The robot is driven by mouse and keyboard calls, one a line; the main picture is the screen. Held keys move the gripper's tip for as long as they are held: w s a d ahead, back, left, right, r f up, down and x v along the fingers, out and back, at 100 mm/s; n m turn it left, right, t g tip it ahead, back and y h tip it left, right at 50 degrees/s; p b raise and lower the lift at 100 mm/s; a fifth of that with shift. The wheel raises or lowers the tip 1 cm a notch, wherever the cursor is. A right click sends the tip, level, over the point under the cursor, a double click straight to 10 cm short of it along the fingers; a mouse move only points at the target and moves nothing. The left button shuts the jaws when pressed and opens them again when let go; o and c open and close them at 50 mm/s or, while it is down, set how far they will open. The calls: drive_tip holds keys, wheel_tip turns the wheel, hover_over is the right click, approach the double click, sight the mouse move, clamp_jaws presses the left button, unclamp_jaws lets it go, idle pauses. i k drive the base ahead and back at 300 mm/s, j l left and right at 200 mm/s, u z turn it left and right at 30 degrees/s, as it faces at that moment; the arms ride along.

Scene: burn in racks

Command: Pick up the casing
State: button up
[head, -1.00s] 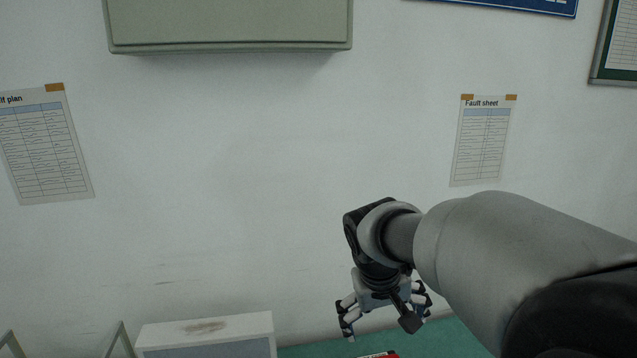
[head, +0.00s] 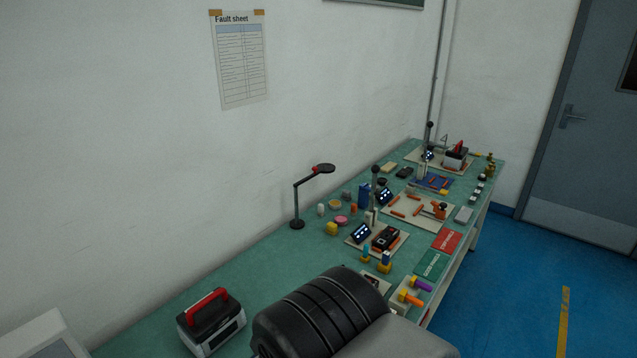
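I cannot tell for sure which thing is the casing. A black and grey box-shaped unit with a red handle (head: 210,325) stands upright on the green workbench (head: 145,328) in the lower left. Farther along the bench, a dark boxy unit (head: 386,239) lies on a pale board, and another unit with a red top (head: 456,155) stands at the far end. My gripper is out of view; only part of my arm shows at the bottom, covering some of the bench.
A black lamp (head: 298,222) stands near the wall. Several small parts, boards and tools crowd the middle and far bench. A red card (head: 447,242) and a green card (head: 432,264) lie near the front edge. Blue floor (head: 510,290) is clear at right.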

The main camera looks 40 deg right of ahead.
sight(205, 326)
drive_tip(key=z, duration=1.9)
drive_tip(key=u, duration=1.8)
drive_tip(key=l, duration=0.35)
drive_tip(key=i+l, duration=0.1)
drive_tip(key=l, duration=0.3)
drive_tip(key=l+u, duration=0.1)
drive_tip(key=u, duration=1.7)
